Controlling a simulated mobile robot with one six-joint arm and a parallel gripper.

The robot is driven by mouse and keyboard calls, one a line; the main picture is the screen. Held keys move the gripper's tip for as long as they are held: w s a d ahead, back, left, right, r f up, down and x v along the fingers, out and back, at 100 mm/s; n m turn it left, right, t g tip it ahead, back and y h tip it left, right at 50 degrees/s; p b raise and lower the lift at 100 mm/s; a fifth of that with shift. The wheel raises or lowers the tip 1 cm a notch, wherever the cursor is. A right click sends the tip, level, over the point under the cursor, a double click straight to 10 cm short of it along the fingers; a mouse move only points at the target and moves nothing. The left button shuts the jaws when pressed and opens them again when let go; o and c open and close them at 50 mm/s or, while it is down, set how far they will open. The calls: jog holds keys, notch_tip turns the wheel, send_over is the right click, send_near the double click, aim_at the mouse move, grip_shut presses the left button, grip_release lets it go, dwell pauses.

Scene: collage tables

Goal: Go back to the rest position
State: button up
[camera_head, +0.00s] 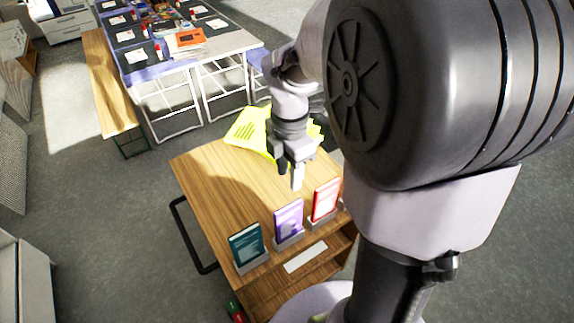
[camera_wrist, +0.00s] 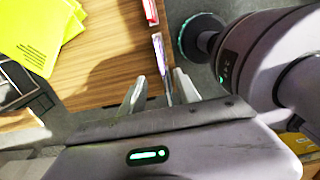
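My gripper (camera_head: 290,177) hangs over the small wooden table (camera_head: 205,170), behind and above the purple booklet (camera_head: 289,220). In the wrist view its two fingers (camera_wrist: 160,90) stand apart, with the thin edge of the purple booklet (camera_wrist: 160,55) showing between them. No contact with the booklet can be made out. The purple booklet stands upright in a grey holder (camera_head: 290,242). A teal booklet (camera_head: 247,243) stands to its left and a red booklet (camera_head: 325,200) to its right, each in a holder.
Yellow sheets (camera_head: 250,128) lie at the table's back edge, and also show in the wrist view (camera_wrist: 35,35). A bench (camera_head: 108,85) and a long table with papers (camera_head: 150,75) stand behind. Grey floor (camera_head: 110,220) is open to the left.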

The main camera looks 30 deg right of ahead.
dwell(0.4)
jog(key=s+a+f+m+t+y+b, duration=0.1)
jog(key=s+a+m+t+b, duration=0.2)
jog(key=m, duration=0.8)
jog(key=s+a+f+m+t+y+b, duration=0.1)
jog(key=s+a+m+t+b, duration=0.1)
jog(key=s+a+m+b, duration=0.6)
jog(key=a+m+b, duration=0.1)
jog(key=a+m, duration=0.2)
jog(key=shift+s+a+f+m+t, duration=0.15)
jog(key=shift+a+f+m+t, duration=0.15)
jog(key=shift+a+f+t, duration=0.1)
